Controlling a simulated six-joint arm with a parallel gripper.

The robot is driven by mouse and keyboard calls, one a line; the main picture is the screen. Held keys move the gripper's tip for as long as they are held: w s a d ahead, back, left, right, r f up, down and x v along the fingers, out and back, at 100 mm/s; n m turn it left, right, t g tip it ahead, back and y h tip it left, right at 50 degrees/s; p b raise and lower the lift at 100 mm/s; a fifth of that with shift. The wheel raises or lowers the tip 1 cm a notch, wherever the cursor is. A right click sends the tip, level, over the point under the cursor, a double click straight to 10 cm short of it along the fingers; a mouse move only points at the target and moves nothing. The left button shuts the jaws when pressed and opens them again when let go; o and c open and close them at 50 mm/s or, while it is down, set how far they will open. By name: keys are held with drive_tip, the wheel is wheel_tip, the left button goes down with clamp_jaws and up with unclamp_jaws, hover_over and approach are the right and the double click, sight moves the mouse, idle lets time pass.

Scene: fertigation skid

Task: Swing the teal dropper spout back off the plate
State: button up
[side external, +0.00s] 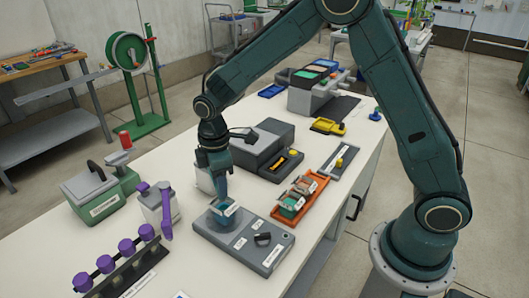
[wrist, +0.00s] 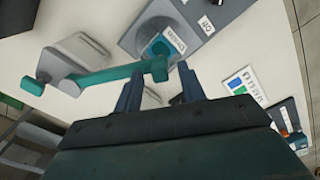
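The teal dropper spout (wrist: 105,75) shows in the wrist view as a long arm running from a pale dispenser body (wrist: 80,52) at left. Its free end reaches the near edge of the round plate area on the grey plate unit (wrist: 208,12). A small labelled vessel with teal contents (wrist: 160,46) stands on the plate. My gripper (wrist: 160,80) is open, with one finger either side of the spout's free end; I cannot tell whether they touch it. In the side view my gripper (side external: 220,186) points down just above the vessel (side external: 222,212) on the plate unit (side external: 262,256). The spout is hidden there.
A second dispenser with a purple spout (side external: 166,215) stands left of the plate unit. An orange tray (side external: 282,212) lies to the right, and a dark grey machine (side external: 255,152) stands behind.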

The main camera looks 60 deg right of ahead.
clamp_jaws()
drive_tip(key=shift+s+d, duration=0.1)
drive_tip(key=shift+d, duration=0.05)
drive_tip(key=d+n, duration=1.2)
drive_tip(key=d, duration=0.2)
drive_tip(key=shift+d+n, duration=0.3)
drive_tip(key=shift+d, duration=0.1)
idle(0.6)
unclamp_jaws()
